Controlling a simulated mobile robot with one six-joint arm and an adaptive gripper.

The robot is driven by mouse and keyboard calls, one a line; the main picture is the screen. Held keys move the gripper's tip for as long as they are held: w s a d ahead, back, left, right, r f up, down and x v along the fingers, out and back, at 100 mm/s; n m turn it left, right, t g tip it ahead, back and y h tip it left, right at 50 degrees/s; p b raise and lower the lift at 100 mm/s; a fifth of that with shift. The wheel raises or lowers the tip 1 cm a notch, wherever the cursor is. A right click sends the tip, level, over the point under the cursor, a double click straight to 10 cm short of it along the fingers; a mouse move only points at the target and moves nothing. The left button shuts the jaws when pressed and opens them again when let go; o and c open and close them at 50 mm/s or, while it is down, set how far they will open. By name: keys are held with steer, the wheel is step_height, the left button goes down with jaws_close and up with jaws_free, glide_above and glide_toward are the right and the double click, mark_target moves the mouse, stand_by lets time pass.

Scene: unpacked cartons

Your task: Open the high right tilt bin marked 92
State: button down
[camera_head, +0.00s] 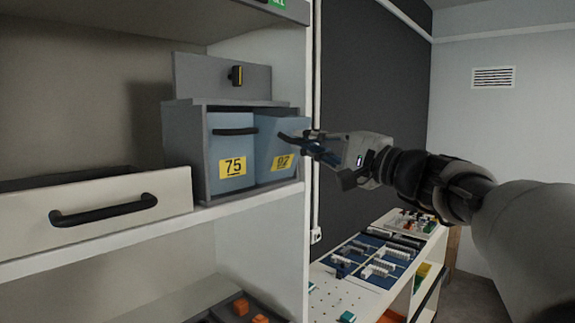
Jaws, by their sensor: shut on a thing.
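The right tilt bin (277,143) is a blue front with a yellow label, partly blurred, that appears to read 92. It sits in a grey housing (182,143) on the upper shelf. Its top leans out toward the right, so it is tilted partly open. My gripper (297,140) is shut on the black handle (287,137) at the bin's upper edge, reaching in from the right. The fingers hide part of the handle. Beside it on the left, the bin marked 75 (230,153) stands upright and closed with its own black handle.
A pale drawer (96,208) with a black handle is at left. A white upright (309,250) borders the shelf. Below right, a workbench holds blue trays (376,258).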

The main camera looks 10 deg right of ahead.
steer(key=f+b, duration=0.1)
steer(key=b, duration=0.1)
steer(key=s+d+f+b, duration=0.1)
steer(key=b, duration=0.1)
steer(key=s+f+b, duration=0.1)
steer(key=f+b, duration=0.1)
steer(key=shift+s+d, duration=0.15)
steer(key=shift+d, duration=0.2)
steer(key=shift+f, duration=0.2)
steer(key=c, duration=1.7)
jaws_free()
steer(key=shift+r, duration=0.15)
steer(key=v, duration=1.2)
